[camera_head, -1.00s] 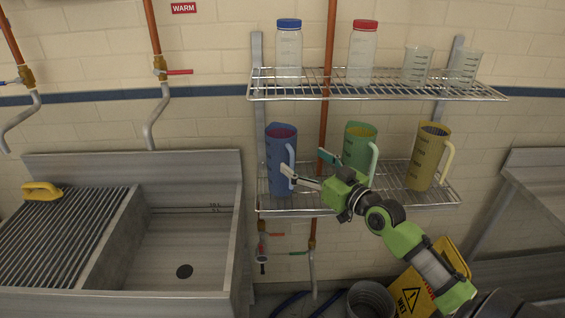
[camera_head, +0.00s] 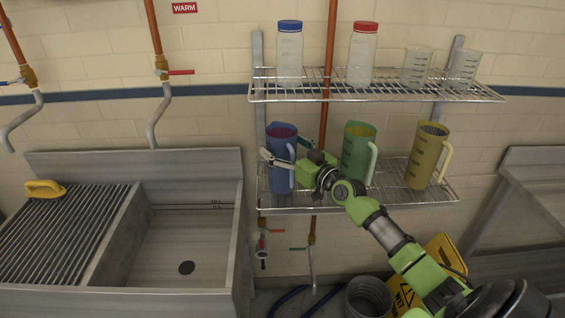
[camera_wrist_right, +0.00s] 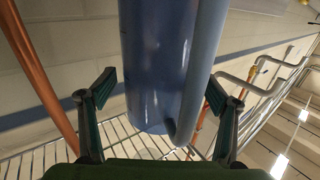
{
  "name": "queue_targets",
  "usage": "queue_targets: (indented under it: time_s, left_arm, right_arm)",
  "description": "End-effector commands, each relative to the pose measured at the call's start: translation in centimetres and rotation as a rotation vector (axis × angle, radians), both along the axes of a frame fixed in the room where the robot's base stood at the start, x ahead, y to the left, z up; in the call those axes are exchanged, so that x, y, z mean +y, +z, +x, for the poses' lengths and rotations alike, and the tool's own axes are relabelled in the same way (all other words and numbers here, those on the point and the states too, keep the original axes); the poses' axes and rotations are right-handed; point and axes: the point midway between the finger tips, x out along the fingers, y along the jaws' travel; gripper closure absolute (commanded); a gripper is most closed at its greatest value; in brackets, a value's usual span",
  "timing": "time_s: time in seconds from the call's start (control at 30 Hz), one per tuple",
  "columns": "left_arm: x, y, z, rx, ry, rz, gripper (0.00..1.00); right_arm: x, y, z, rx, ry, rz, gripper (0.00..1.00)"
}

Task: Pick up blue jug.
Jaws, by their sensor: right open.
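The blue jug (camera_head: 281,172) stands upright on the lower wire shelf at its left end, with its handle on the right side. It fills the middle of the right wrist view (camera_wrist_right: 155,60), handle towards the right. My right gripper (camera_head: 284,152) is open, with one finger in front of the jug and the other at its far right side. In the wrist view the open fingers (camera_wrist_right: 165,95) stand on either side of the jug and handle, with gaps showing. My left gripper is not in view.
A green jug (camera_head: 355,155) and a yellow jug (camera_head: 424,160) stand to the right on the lower shelf (camera_head: 400,201). The upper shelf (camera_head: 385,96) holds bottles and beakers close above. A copper pipe (camera_head: 325,125) runs behind the shelves. A sink (camera_head: 185,240) is at left.

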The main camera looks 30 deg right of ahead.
Motion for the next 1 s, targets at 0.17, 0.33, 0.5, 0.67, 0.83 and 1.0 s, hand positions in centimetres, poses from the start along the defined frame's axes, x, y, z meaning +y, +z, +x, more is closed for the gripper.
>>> queue_targets:
  time_s: [0.17, 0.33, 0.5, 0.67, 0.83, 1.0]
  left_arm:
    - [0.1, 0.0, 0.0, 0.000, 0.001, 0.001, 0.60]
    - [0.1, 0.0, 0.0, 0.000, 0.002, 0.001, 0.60]
    - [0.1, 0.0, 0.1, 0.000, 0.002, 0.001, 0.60]
    - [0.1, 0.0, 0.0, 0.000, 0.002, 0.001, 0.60]
    - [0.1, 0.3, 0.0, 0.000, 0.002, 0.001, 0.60]
    - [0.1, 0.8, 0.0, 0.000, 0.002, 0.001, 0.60]
  right_arm:
    - [0.0, 0.0, 0.3, 0.000, 0.001, 0.000, 0.19]
    - [0.0, 0.0, 0.2, 0.000, 0.000, 0.000, 0.37]
    - [0.0, 0.0, 0.2, 0.000, 0.000, 0.000, 0.73]
    - [0.0, 0.0, 0.2, -0.001, 0.000, 0.000, 0.73]
    - [0.1, 1.0, 0.2, -0.004, 0.002, 0.000, 0.73]
    - [0.1, 4.0, 0.3, -0.007, 0.002, 0.000, 0.73]
